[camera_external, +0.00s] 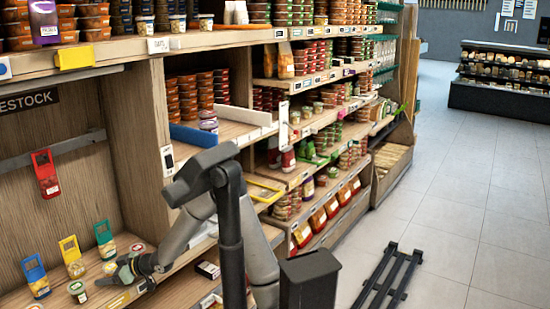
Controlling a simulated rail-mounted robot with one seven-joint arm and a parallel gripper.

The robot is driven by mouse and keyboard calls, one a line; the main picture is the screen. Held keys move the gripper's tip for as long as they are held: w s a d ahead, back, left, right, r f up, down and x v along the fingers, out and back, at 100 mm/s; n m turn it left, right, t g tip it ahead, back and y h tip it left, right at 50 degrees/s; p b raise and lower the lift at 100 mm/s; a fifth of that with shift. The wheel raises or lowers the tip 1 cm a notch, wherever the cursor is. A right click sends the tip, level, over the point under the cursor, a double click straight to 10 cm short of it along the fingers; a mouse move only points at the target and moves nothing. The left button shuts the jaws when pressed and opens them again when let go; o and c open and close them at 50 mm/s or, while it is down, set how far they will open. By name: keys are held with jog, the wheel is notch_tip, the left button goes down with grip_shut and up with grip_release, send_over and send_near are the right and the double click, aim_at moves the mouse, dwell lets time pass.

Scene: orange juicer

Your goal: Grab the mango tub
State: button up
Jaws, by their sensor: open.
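Small tubs stand on the lower wooden shelf at the left: a white-and-green tub (77,291), a tub (109,267) just beside my gripper, and a tub (137,248) farther right. Their labels are too small to read, so I cannot tell which is mango. My gripper (113,274) is open at the shelf, pointing left, between the nearer tubs. Whether its fingers touch a tub is not clear, and my wrist hides part of the shelf.
A red pack (45,173) hangs on the back panel. A wooden divider and loaded shelves rise to the right. The floor aisle (450,200) is largely clear.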

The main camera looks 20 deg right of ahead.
jog(key=c, duration=1.1)
jog(key=shift+r, duration=0.15)
